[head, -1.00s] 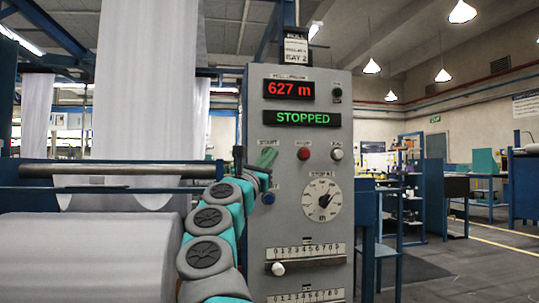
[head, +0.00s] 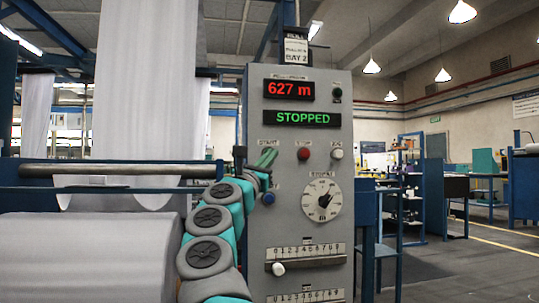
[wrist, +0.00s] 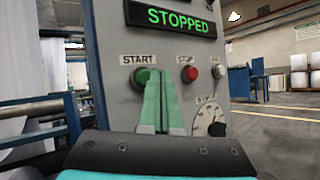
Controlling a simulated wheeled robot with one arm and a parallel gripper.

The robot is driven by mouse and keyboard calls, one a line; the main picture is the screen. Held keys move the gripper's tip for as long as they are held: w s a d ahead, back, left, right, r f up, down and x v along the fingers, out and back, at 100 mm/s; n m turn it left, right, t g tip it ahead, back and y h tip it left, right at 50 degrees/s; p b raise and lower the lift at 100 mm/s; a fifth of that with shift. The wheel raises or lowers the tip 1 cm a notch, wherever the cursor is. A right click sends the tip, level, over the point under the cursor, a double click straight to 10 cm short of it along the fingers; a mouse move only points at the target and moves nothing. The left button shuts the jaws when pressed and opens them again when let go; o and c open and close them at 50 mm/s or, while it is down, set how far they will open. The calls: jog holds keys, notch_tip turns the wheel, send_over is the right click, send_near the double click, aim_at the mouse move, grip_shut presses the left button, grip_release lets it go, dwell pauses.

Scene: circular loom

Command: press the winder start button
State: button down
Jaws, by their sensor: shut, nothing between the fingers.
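The green start button (wrist: 142,76) is on the grey winder panel (wrist: 110,50), below a START label. In the wrist view its left part shows and my fingers cover the rest. My gripper (wrist: 156,80) is shut and empty, with its green fingertips at the button's right side. I cannot tell whether they touch it. In the head view my gripper (head: 267,156) is in front of the button and hides it. The display (head: 302,118) reads STOPPED in green, and the red counter (head: 289,90) above it reads 627 m.
The red stop button (head: 304,154) and a pale button (head: 337,154) are to the right of my gripper. A dial (head: 320,200) is below them. A blue frame bar (head: 100,200) and a roll of pale fabric (head: 80,260) are on the left. Floor is open at the right.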

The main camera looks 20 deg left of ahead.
jog(key=shift+w+a+r, duration=0.1)
jog(key=shift+w+a+p, duration=0.1)
jog(key=shift+w+p, duration=0.15)
jog(key=shift+p, duration=0.15)
jog(key=shift+w+a+p, duration=0.3)
jog(key=shift+w+p, duration=0.1)
jog(key=shift+p, duration=0.05)
dwell(0.8)
jog(key=shift+s+d+b, duration=0.1)
jog(key=shift+s+b, duration=0.05)
jog(key=shift+b, duration=0.15)
jog(key=shift+s+d+b, duration=0.35)
jog(key=shift+s+b, duration=0.25)
jog(key=shift+b, duration=0.4)
jog(key=shift+s+d, duration=0.1)
